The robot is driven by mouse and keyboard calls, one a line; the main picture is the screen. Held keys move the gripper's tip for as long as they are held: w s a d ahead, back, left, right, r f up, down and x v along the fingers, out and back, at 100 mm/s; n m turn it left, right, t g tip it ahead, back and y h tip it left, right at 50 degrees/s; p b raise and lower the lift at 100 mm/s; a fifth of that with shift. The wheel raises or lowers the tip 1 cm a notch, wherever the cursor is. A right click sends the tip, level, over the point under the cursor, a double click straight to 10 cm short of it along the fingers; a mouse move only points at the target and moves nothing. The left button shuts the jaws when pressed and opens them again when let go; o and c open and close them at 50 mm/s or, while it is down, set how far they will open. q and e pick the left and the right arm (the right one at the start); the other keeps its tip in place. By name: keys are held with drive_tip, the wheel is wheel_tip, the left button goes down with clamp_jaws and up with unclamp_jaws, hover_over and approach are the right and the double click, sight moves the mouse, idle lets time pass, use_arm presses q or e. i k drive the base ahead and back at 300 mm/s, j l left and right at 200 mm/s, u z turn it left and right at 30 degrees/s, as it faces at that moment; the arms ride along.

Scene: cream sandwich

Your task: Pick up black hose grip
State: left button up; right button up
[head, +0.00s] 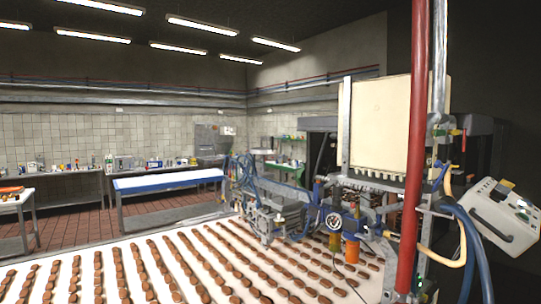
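I cannot pick out a black hose grip for certain in the head view. Blue hoses (473,245) and a cream hose (447,259) hang at the right beside a red upright pipe (412,165). More blue hoses (243,172) loop over the metal machine at the centre. Dark parts there are too small to tell apart. Neither of my grippers is in view.
A white conveyor (135,262) with rows of brown biscuits fills the foreground. A machine with a cream panel (381,124) stands at right, with a tilted control box (503,214) beyond. A blue-white table (168,180) stands behind, with tiled floor around it.

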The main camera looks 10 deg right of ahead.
sight(447, 199)
drive_tip(key=z, duration=1.5)
